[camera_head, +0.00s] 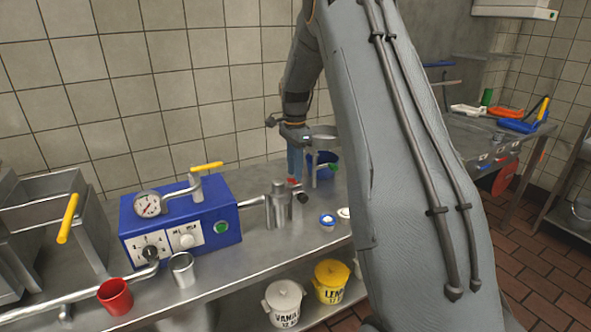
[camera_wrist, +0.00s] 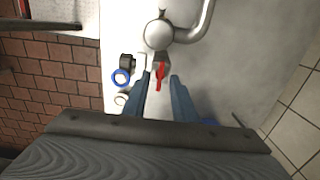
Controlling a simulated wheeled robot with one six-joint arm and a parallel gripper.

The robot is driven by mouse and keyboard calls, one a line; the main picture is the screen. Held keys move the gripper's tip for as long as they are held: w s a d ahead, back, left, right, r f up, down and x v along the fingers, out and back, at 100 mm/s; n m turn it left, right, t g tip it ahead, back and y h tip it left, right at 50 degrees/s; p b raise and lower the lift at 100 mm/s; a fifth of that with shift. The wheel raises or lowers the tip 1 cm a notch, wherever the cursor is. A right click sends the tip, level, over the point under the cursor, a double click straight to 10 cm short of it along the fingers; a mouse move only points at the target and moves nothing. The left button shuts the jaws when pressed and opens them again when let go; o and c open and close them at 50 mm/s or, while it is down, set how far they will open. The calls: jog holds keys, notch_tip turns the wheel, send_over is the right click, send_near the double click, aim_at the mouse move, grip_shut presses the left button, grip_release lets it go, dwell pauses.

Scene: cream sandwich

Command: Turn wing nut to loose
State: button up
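The wing nut (camera_wrist: 160,76) is a small red piece beside the steel cylinder (camera_wrist: 158,34) in the wrist view. My gripper (camera_wrist: 160,82) is open, with one blue finger on each side of the wing nut. A gap shows between the wing nut and the right finger; the left finger is closer, and I cannot tell if it touches. In the head view my gripper (camera_head: 295,172) points down at the counter, and a bit of red shows at its tips. The steel cylinder (camera_head: 279,208) stands just left of it there.
A blue machine (camera_head: 185,220) with a gauge and yellow-handled pipe stands left on the steel counter (camera_head: 235,262). Small lids (camera_head: 327,221) lie in front. A red cup (camera_head: 115,297) and a steel cup (camera_head: 182,268) stand at the front left.

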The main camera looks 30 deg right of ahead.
jog(key=shift+f, duration=0.45)
grip_shut()
